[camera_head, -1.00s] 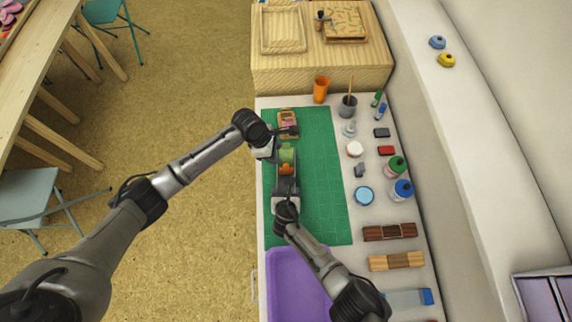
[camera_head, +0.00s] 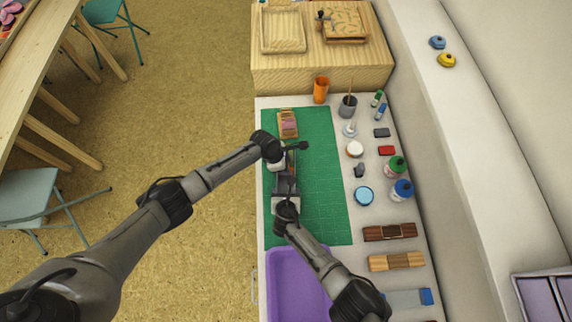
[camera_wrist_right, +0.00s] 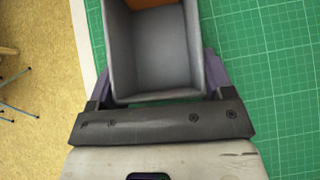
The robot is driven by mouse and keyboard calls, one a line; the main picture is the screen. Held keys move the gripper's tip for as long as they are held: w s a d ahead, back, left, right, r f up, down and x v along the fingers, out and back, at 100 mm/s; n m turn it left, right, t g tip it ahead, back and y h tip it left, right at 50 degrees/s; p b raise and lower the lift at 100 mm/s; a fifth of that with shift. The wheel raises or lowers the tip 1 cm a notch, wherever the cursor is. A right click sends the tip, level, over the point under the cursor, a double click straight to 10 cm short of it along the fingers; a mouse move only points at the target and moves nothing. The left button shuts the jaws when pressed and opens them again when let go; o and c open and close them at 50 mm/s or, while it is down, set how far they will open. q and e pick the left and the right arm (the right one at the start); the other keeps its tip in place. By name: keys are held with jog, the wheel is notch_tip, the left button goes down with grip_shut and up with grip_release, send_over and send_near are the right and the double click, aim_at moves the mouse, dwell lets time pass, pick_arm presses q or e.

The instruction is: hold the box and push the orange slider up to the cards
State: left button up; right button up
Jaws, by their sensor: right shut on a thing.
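The grey open box (camera_head: 287,186) lies on the green mat, partly under my arms. My right gripper (camera_head: 286,191) is shut on its near end; in the right wrist view, its fingers (camera_wrist_right: 158,82) sit on either side of the box (camera_wrist_right: 155,45). The orange slider (camera_wrist_right: 146,3) shows inside the box at the top edge of that view. My left gripper (camera_head: 288,161) is over the far part of the box. Its fingertips are too hidden to judge. The left arm and gripper hide the cards and, in the head view, the slider.
A small wooden tray (camera_head: 287,124) with pinkish contents lies beyond the left gripper. A purple tray (camera_head: 298,285) is at the near end. Bottles, inkpads and wooden blocks line the right side. The green mat (camera_head: 322,200) is clear right of the box.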

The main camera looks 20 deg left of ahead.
pick_arm(q)
jog(key=shift+d+f, duration=0.1)
jog(key=shift+f, duration=0.15)
grip_shut()
dwell(0.3)
